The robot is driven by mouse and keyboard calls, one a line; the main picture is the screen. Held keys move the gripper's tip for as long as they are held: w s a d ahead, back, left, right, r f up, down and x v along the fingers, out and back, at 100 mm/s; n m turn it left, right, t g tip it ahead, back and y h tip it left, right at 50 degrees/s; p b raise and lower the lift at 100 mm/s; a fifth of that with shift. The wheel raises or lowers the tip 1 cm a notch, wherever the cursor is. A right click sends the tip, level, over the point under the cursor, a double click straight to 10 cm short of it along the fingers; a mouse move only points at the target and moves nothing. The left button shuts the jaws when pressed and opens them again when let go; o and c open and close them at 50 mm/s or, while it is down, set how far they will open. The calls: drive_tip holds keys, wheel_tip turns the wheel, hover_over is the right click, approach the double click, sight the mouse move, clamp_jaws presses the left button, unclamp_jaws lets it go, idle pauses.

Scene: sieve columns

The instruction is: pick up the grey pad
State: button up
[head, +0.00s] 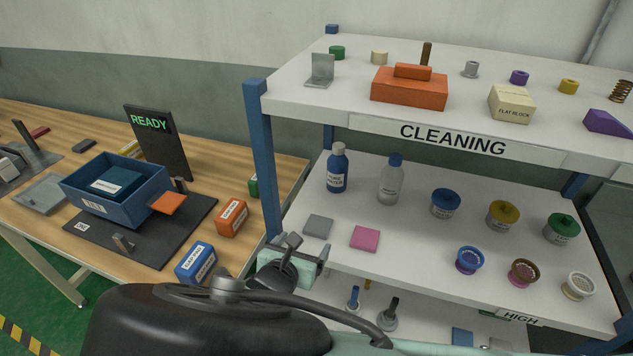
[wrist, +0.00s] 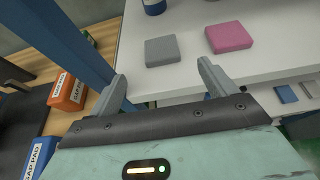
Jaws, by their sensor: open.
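The grey pad (head: 318,226) is a flat square lying on the middle shelf of the rack, near its front left corner. A pink pad (head: 365,238) lies just to its right, a small gap apart. In the wrist view the grey pad (wrist: 162,50) is ahead of my gripper, roughly between the lines of its fingers, with the pink pad (wrist: 229,37) to the right. My gripper (head: 304,258) is at the shelf's front edge, short of the pad. It also shows in the wrist view (wrist: 162,82), with its fingers apart and nothing between them.
A blue rack post (head: 262,160) stands close on the left. Behind the pads are a blue bottle (head: 337,169) and a clear bottle (head: 391,181). Several lidded jars stand further right. The upper shelf (head: 345,95) overhangs. A wooden bench (head: 290,172) with boxes is at left.

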sight(317, 227)
drive_tip(key=b+x, duration=0.1)
drive_tip(key=x, duration=0.2)
drive_tip(key=shift+w+d+f, duration=0.15)
drive_tip(key=shift+w+f, duration=0.05)
drive_tip(key=shift+w, duration=0.05)
drive_tip(key=b+x, duration=0.2)
drive_tip(key=x, duration=0.3)
drive_tip(key=shift+f+b, duration=0.1)
drive_tip(key=shift+b, duration=0.25)
drive_tip(key=shift+s, duration=0.1)
drive_tip(key=c, duration=1)
